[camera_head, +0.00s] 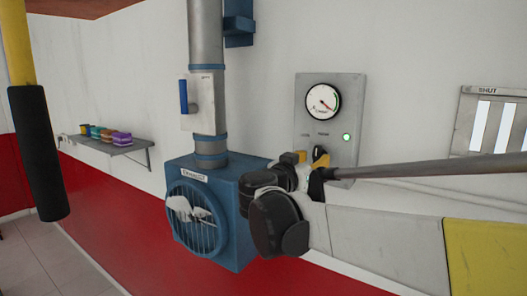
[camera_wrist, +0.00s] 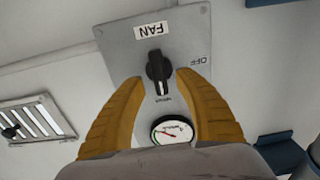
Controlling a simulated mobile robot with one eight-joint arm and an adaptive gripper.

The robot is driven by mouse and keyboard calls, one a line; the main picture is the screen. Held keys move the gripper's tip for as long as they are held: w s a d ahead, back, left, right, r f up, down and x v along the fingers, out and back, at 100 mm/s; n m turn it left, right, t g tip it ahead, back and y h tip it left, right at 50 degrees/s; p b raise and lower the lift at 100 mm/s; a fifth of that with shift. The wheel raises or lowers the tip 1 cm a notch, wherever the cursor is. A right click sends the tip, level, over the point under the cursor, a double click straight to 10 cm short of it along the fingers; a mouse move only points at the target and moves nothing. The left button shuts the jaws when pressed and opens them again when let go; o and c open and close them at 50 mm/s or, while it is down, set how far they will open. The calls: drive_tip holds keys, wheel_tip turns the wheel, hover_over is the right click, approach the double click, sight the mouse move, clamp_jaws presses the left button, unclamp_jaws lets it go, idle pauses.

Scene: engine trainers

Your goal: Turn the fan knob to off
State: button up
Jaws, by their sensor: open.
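The fan knob (camera_wrist: 158,72) is black, on a grey wall panel (camera_wrist: 188,35); the wrist view shows the panel upside down. Its white mark points down in that view, toward a small label beside the gauge. The OFF label (camera_wrist: 199,61) is to the knob's right in that view, and the FAN label (camera_wrist: 151,30) is above it. My gripper (camera_wrist: 162,76) is open, its yellow fingers on either side of the knob; I cannot tell whether they touch it. In the head view my gripper (camera_head: 305,158) is at the panel's lower part (camera_head: 345,95), hiding most of the knob.
A round gauge (camera_head: 323,102) and a lit green lamp (camera_head: 346,137) are on the panel. A blue exhaust fan box (camera_head: 243,205) with a duct (camera_head: 205,40) stands to the left, close to my arm. A louvred vent (camera_head: 490,120) is on the right. A shelf (camera_head: 115,148) holds several coloured items.

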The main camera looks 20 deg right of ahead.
sight(316, 157)
drive_tip(key=x, duration=0.2)
drive_tip(key=shift+w+d+r, duration=0.1)
drive_tip(key=shift+w+d, duration=0.05)
drive_tip(key=shift+d, duration=0.25)
drive_tip(key=shift+w, duration=0.2)
drive_tip(key=shift+s, duration=0.1)
clamp_jaws()
